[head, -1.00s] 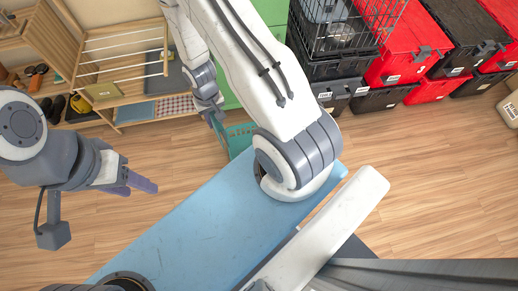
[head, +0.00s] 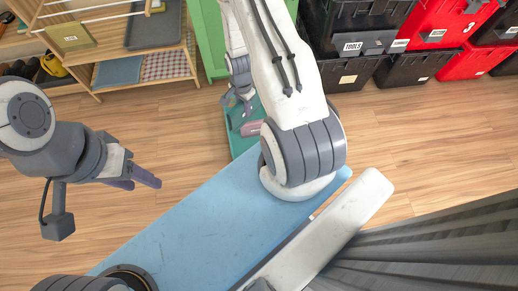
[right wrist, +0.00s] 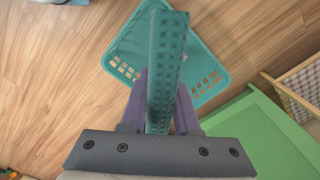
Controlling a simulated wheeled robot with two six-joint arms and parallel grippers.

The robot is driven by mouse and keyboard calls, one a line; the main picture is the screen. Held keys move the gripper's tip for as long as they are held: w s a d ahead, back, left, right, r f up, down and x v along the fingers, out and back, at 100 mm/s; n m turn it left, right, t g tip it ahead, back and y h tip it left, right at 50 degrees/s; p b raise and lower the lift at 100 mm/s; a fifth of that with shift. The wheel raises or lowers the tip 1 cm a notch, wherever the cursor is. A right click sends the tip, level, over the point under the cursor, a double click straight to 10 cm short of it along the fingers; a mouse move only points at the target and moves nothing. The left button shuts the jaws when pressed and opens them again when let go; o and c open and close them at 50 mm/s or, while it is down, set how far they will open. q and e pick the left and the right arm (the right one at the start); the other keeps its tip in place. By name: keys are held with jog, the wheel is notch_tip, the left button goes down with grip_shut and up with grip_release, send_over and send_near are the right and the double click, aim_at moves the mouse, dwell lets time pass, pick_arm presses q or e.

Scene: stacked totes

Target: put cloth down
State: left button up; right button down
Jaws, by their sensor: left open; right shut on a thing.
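My right gripper (right wrist: 161,105) is shut on a teal, waffle-textured cloth (right wrist: 168,60), which stands out as a narrow strip between its fingers in the right wrist view. A teal basket (right wrist: 207,82) with slotted sides is on the floor behind the cloth in that view. I cannot tell whether the cloth touches it. In the head view the basket (head: 240,147) is partly hidden by my right arm, and the right gripper (head: 243,112) overlaps it. My left gripper (head: 137,180) is open and empty at the left, over bare floor.
A green cabinet (head: 209,42) stands behind the basket. A wooden shelf (head: 140,83) with folded cloths and a tray is at the upper left. Black totes (head: 345,72) and red totes (head: 425,70) are stacked at the upper right. Wooden floor (head: 400,130) between is clear.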

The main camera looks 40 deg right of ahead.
jog(key=d+f+m+b, duration=0.1)
jog(key=f+m+b, duration=0.1)
jog(key=f+b, duration=0.6)
jog(key=s+d+f+m+b, duration=0.1)
jog(key=d+f+m+b, duration=0.1)
jog(key=f+b, duration=0.7)
jog(key=d+f+m+b, duration=0.2)
jog(key=f+b, duration=0.6)
jog(key=f, duration=0.6)
jog(key=shift+s+d+m, duration=0.2)
jog(key=shift+d+m, duration=0.05)
jog(key=shift+m, duration=0.45)
jog(key=shift+f+b, duration=0.2)
jog(key=shift+b, duration=0.15)
jog(key=c, duration=0.7)
grip_release()
jog(key=shift+o, duration=0.2)
notch_tip(320, 180, up, 12)
jog(key=p, duration=1.1)
jog(key=shift+r, duration=0.15)
